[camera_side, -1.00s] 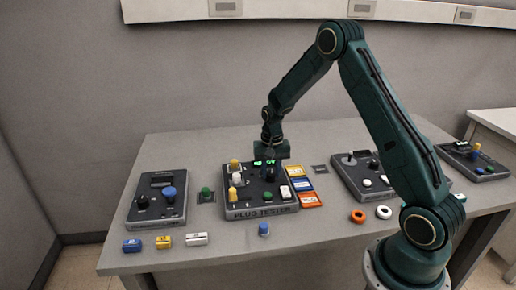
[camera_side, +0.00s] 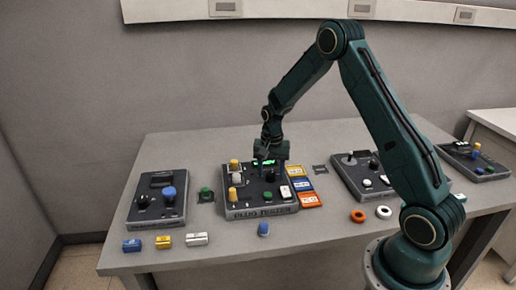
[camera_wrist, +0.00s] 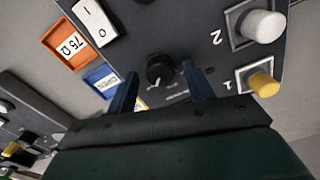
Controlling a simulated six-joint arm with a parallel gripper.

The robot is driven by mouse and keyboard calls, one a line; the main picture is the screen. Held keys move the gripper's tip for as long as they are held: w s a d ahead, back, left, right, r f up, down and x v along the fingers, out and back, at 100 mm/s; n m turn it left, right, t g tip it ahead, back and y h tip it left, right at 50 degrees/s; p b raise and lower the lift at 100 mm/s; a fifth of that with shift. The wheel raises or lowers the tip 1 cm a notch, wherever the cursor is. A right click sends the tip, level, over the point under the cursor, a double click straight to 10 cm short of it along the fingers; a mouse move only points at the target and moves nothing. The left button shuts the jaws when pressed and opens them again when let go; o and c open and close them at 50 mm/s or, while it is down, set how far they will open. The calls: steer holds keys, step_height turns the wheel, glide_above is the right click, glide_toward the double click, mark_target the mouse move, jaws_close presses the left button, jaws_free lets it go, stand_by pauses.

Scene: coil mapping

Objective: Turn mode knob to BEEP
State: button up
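The plug tester (camera_side: 262,212) is a dark panel box at the middle of the table. Its black round mode knob (camera_side: 270,176) sits on the panel near the white rocker; it also shows in the wrist view (camera_wrist: 160,70). The small print around the knob, including BEEP, is not readable. My gripper (camera_side: 265,164) points down above the back of the panel. In the wrist view its two blue fingers (camera_wrist: 160,76) are spread wide, one on each side of the knob with gaps. I cannot tell whether the tips are down at knob height.
The white rocker (camera_wrist: 92,22) and the orange 75Ω tile (camera_wrist: 67,46) lie left of the knob in the wrist view. A white plug (camera_wrist: 262,26) and a yellow plug (camera_wrist: 263,84) stand at right. Other boxes flank the tester (camera_side: 157,200).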

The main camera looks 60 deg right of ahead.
mark_target(271, 173)
stand_by(0.3)
step_height(271, 173, up, 14)
stand_by(0.8)
steer(key=s+a+r+n+t, duration=0.3)
steer(key=s+a+r+n, duration=0.3)
steer(key=s+a+r, duration=0.55)
steer(key=s+a+n+t, duration=0.1)
steer(key=s+a+n, duration=0.2)
steer(key=s, duration=0.4)
steer(key=s+a+n+t, duration=0.1)
steer(key=s+a+n, duration=0.2)
steer(key=s, duration=0.5)
steer(key=shift+r+t, duration=0.3)
steer(key=shift+r, duration=0.1)
